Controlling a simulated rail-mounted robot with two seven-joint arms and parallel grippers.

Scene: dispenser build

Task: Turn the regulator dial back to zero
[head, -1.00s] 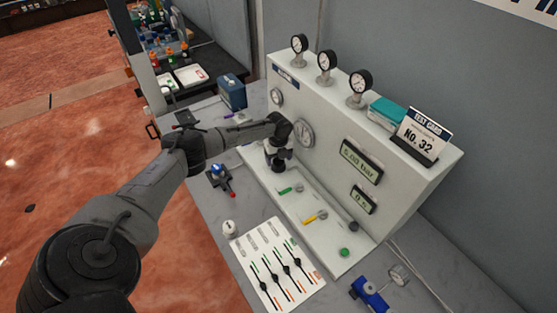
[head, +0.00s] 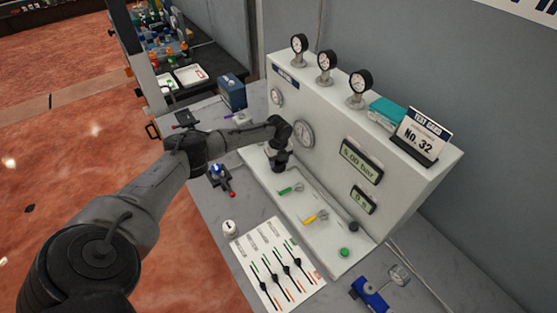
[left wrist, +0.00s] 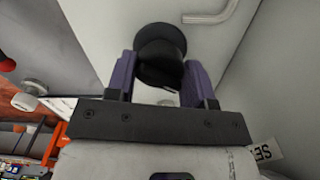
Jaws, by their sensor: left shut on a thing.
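The test bench (head: 425,195) is a pale cabinet with gauges and displays standing on a grey table. My left arm reaches across to its lower left ledge. The left gripper (head: 279,167) is there, pointing down, and it hides the regulator dial in the head view. In the left wrist view the dial is a round black knob (left wrist: 160,52) between the two purple fingers of the left gripper (left wrist: 160,80), which is shut on it. The pressure display (head: 361,161) reads in bar, its first digit hard to tell. My right gripper is not in view.
On the ledge, a green-handled valve (head: 291,190) and a yellow-handled valve (head: 315,217) lie right of the gripper. A green button (head: 344,252) is further right. A sheet with sliders (head: 278,267) lies in front. A blue vise-like device (head: 370,294) stands at front right.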

